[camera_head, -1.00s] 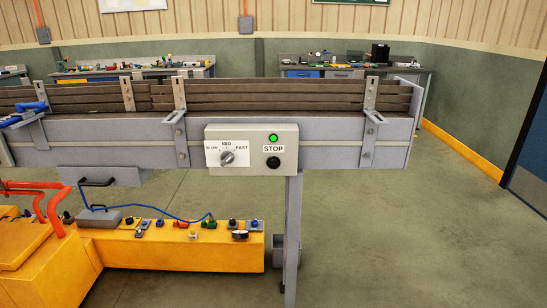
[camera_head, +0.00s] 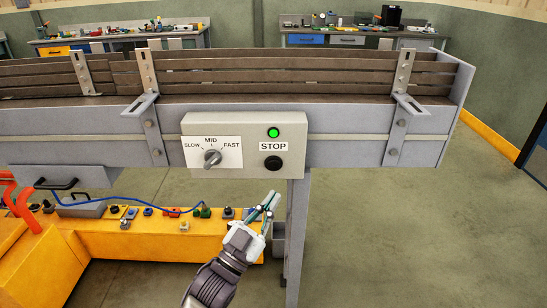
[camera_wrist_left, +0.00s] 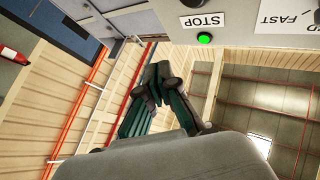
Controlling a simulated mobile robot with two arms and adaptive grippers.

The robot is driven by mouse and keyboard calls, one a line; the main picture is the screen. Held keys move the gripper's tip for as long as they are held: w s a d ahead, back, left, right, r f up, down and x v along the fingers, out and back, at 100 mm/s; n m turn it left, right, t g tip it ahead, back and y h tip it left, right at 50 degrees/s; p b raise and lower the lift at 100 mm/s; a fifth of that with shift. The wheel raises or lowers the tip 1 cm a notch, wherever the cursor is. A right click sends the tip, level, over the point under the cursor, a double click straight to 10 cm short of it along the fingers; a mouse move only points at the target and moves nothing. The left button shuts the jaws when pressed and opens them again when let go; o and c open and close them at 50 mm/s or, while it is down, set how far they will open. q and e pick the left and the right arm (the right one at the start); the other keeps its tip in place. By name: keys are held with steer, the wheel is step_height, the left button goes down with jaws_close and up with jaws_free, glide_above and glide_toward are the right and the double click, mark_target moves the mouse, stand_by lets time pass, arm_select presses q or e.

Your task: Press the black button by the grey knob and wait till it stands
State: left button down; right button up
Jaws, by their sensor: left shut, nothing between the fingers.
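The black button (camera_head: 273,163) sits under the STOP label on the control box (camera_head: 243,128) on the front of the conveyor. The grey knob (camera_head: 212,158) is to its left, on a white plate marked SLOW, MID and FAST; its pointer is up near MID. A green lamp (camera_head: 273,132) glows above the label. My left gripper (camera_head: 268,203) is shut and empty, below the button and apart from it. My right gripper is not in view.
The conveyor (camera_head: 70,119) runs across the view with slatted side guards and brackets. A grey post (camera_head: 297,235) stands below the box. A yellow bench (camera_head: 150,243) with several small parts lies below left. The floor at right is clear.

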mark_target(273, 164)
arm_select(q)
steer(key=shift+w+r+b, duration=0.15)
steer(key=shift+w+b, duration=2.2)
steer(key=shift+w, duration=1.9)
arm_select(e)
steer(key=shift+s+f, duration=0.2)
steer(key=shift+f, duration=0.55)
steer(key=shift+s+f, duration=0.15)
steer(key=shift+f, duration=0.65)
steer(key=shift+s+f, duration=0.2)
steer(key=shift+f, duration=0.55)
arm_select(q)
steer(key=shift+w, duration=0.1)
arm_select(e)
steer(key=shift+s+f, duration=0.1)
arm_select(q)
steer(key=shift+w, duration=0.3)
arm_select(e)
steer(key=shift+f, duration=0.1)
